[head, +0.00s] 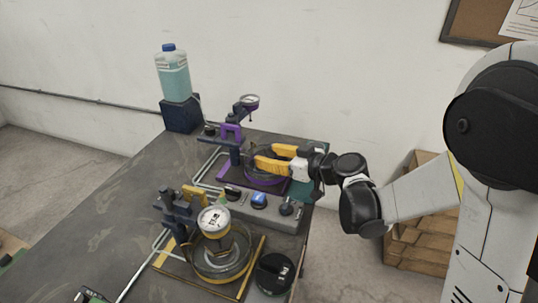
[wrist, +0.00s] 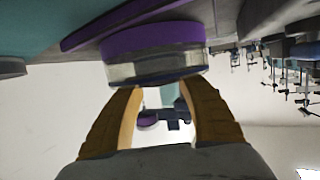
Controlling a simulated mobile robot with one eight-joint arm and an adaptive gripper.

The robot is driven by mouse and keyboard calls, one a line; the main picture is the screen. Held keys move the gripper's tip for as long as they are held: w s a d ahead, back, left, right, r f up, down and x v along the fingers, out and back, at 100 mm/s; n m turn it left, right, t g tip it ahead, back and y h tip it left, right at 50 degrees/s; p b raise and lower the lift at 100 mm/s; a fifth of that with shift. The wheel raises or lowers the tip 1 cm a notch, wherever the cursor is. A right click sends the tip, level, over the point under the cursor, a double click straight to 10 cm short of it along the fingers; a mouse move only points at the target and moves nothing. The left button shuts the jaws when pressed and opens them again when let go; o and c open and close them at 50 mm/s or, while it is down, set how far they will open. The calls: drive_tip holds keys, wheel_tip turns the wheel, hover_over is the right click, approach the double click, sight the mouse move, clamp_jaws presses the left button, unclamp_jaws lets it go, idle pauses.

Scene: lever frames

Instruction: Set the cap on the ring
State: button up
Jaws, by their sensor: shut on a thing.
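My gripper (head: 262,160) reaches in from the right over the purple-edged plate (head: 228,174) of the back rig. Its yellow fingers are shut on the clear round cap (wrist: 157,69), at the edge nearest the gripper. The purple ring (wrist: 150,39) lies directly beyond the cap in the wrist view, with no gap visible between them; whether the cap is fully seated I cannot tell. In the head view the purple ring (head: 264,182) shows below the fingers, and they partly hide the cap. The back rig's lever with its gauge (head: 249,101) stands raised.
A front rig carries a lever with a white gauge (head: 214,220) over a clear cap and yellow ring. A grey control box (head: 275,208) lies between the rigs. A black round piece (head: 275,273) lies front right. The left tabletop (head: 110,205) is mostly clear.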

drive_tip(key=o, duration=1.4)
drive_tip(key=v, duration=1.2)
drive_tip(key=shift+d, duration=0.1)
